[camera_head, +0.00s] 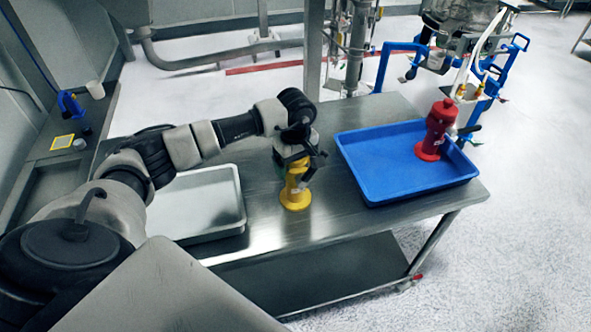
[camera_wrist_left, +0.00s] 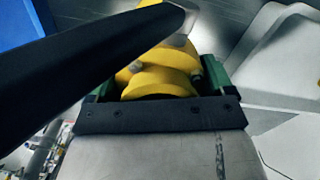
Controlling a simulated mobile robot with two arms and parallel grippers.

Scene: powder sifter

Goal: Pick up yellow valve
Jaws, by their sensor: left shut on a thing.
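The yellow valve (camera_head: 296,196) stands upright on the metal table (camera_head: 335,210), between the grey tray and the blue tray. My left gripper (camera_head: 294,161) comes down on it from above and is shut on its upper part. In the left wrist view the yellow valve (camera_wrist_left: 160,75) fills the space between the green finger pads, and a dark bar of my gripper hides part of it. The valve's base seems to be on the table or very close to it. My right gripper is not in view.
A blue tray (camera_head: 375,188) holding a red valve (camera_head: 436,131) is at the right of the table. A grey metal tray (camera_head: 243,200) lies to the left, partly behind my arm. Pipes and a post (camera_head: 313,50) stand behind the table.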

